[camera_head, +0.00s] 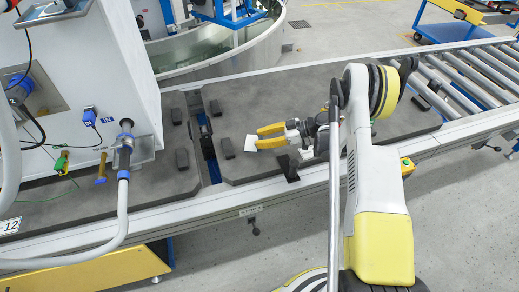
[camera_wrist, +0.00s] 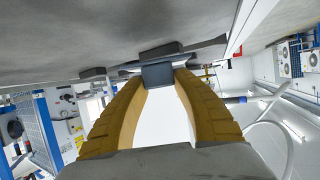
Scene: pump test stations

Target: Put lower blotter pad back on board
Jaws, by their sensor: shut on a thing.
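My gripper (camera_head: 258,137) reaches left over the dark grey board (camera_head: 235,97), its yellow fingers level and closed on a small white blotter pad (camera_head: 249,143). In the wrist view, a white surface, apparently the pad (camera_wrist: 162,122), fills the space between the two yellow fingers. The head view does not clearly show whether the pad touches the board or hangs just above it. Another small white patch (camera_head: 307,153) shows beside my wrist, partly hidden by the arm; I cannot tell what it is.
Small dark blocks stand on the board, one (camera_head: 227,148) just left of the pad. A second board with a white pump station (camera_head: 80,75) lies left across a gap. A grey hose (camera_head: 123,200) hangs at front left. Conveyor rollers (camera_head: 480,75) extend right.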

